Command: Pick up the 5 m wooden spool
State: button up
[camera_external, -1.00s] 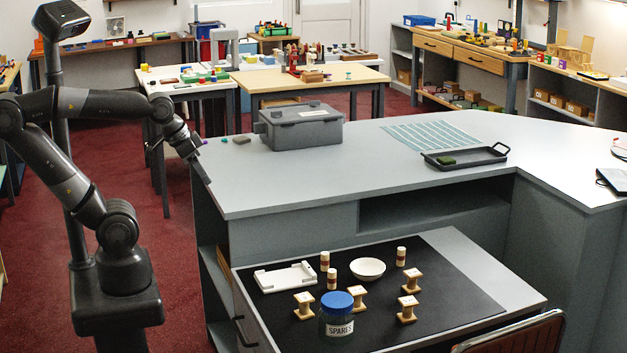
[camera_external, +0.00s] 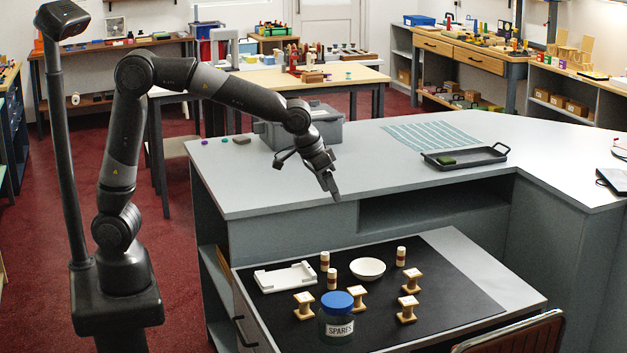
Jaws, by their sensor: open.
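Several wooden spools stand on the black mat in the open drawer. One is at the left (camera_external: 304,305), one in the middle (camera_external: 357,298) partly behind the jar, one at the right back (camera_external: 411,281) and one at the right front (camera_external: 407,309). No length marking is readable on any, so I cannot tell which is the 5 m one. My gripper (camera_external: 334,193) is open and empty, pointing down above the counter's front edge, higher than the spools and apart from them.
A grey case (camera_external: 275,133) stands on the counter behind my arm. The mat's right front is clear.

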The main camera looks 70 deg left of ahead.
jog(key=w+d+f, duration=0.7)
jog(key=d+f, duration=0.2)
jog(key=d, duration=0.2)
jog(key=m, duration=0.1)
send_near(408, 300)
notch_tip(408, 300, down, 2)
jog(key=d, duration=0.1)
jog(key=x, duration=0.5)
jog(key=shift+w, duration=0.1)
jog(key=shift+a+x, duration=0.2)
jog(key=shift+x, duration=1.2)
jog(key=shift+a+x, duration=0.2)
jog(key=shift+x, duration=1.15)
jog(key=shift+w, duration=0.2)
jog(key=shift+c, duration=0.4)
jog(key=c, duration=1)
jog(key=shift+o, duration=0.2)
jog(key=shift+r, duration=0.15)
